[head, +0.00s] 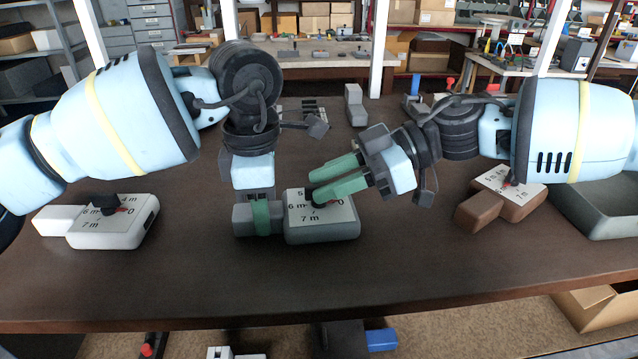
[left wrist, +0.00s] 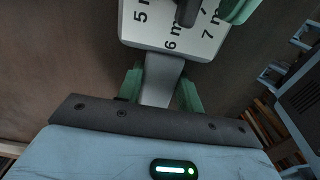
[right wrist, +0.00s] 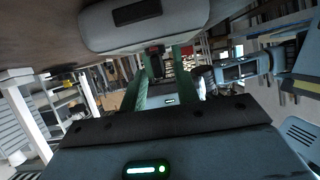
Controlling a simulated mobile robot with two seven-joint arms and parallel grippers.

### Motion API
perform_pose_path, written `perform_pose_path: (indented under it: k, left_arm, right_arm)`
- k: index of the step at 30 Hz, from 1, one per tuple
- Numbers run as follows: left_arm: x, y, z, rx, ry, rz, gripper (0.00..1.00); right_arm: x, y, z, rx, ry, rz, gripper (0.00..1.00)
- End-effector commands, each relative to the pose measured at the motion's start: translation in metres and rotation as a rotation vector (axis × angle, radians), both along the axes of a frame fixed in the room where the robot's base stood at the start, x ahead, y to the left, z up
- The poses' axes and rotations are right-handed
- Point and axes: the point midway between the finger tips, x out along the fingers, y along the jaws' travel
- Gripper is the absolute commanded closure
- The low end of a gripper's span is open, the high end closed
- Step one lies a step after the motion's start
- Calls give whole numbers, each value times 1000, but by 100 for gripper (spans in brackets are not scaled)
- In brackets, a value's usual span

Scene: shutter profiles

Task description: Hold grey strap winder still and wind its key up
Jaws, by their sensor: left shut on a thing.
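The grey strap winder (head: 338,232) lies flat near the middle of the table, with a white scale plate marked in metres and a black key (head: 311,203) on top. My left gripper (head: 260,215) is shut on its narrow left end, and the left wrist view shows the green fingers (left wrist: 160,92) on either side of that end. My right gripper (head: 314,188) reaches in from the right, its green fingers apart at the key. In the right wrist view, the key (right wrist: 156,58) shows between the fingertips; contact cannot be told. The fingers hide part of the scale.
A white winder (head: 140,228) lies at the left and a brown winder (head: 515,208) at the right. A grey-green tray (head: 600,222) stands at the right edge. Grey parts (head: 354,105) stand at the back. The front of the table is clear.

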Motion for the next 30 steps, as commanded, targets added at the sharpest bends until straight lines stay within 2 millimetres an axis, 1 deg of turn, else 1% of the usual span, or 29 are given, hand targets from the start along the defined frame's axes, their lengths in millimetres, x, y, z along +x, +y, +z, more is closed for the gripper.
perform_pose_path:
  k: [1, 6, 15, 17, 22, 23, 30]
  left_arm:
    - [0, 0, -1, 0, 1, 0, 91]
    - [0, 0, -1, 0, 1, 0, 91]
    - [0, 0, -1, 0, 1, 0, 91]
    - [0, 0, -1, 0, 1, 0, 91]
    - [0, 0, -1, 0, 1, 0, 91]
    - [0, 0, -1, 0, 1, 0, 91]
    - [0, 0, -1, 1, 1, 0, 91]
  right_arm:
    - [0, 6, -3, -1, 1, 2, 69]
    - [-1, 16, -7, 0, 0, 0, 69]
    - [-1, 17, -7, 0, 0, -1, 69]
    - [-1, 17, -7, 0, 0, -1, 76]
    - [-1, 17, -7, 0, 0, -1, 98]
    - [-1, 17, -7, 0, 0, -1, 100]
    - [0, 17, -7, 0, -1, 4, 100]
